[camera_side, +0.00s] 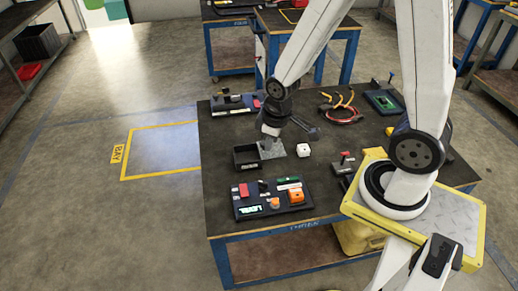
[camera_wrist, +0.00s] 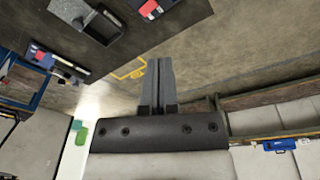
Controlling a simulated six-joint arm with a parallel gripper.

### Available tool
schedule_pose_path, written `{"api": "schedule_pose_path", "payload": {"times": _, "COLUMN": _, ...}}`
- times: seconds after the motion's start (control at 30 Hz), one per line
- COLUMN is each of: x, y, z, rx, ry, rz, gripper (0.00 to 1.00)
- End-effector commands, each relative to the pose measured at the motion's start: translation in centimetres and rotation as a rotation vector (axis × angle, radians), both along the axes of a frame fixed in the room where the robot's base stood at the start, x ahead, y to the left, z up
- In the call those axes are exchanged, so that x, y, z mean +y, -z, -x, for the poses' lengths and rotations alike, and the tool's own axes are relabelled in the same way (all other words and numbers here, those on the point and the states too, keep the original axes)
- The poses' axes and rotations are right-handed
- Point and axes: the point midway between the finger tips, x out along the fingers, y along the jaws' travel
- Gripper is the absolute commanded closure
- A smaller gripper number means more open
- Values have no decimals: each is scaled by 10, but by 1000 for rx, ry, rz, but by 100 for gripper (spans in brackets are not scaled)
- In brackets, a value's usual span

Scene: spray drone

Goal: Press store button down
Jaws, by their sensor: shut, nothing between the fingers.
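A dark control panel (camera_side: 245,212) lies near the front left of the table, with a lit display, a red part (camera_side: 243,190), a small orange knob (camera_side: 275,203), a green strip and an orange block (camera_side: 296,196). No label reading store is legible, so I cannot tell which part is the store button. My gripper (camera_side: 268,136) is above the table, behind the panel and apart from it. In the wrist view its two grey fingers (camera_wrist: 158,72) are together and empty. Part of a dark panel with a red part (camera_wrist: 149,8) shows at the top edge there.
A dark open tray (camera_side: 246,158) stands just behind the panel; it also shows in the wrist view (camera_wrist: 112,38). A yellow-marked bay lies on the floor left.

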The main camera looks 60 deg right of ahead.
Motion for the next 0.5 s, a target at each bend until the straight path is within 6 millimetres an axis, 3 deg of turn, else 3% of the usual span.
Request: {"api": "schedule_pose_path", "payload": {"times": 0.5, "x": -26, "y": 79, "z": -1, "rx": 107, "ry": -333, "rz": 32, "gripper": 100}}
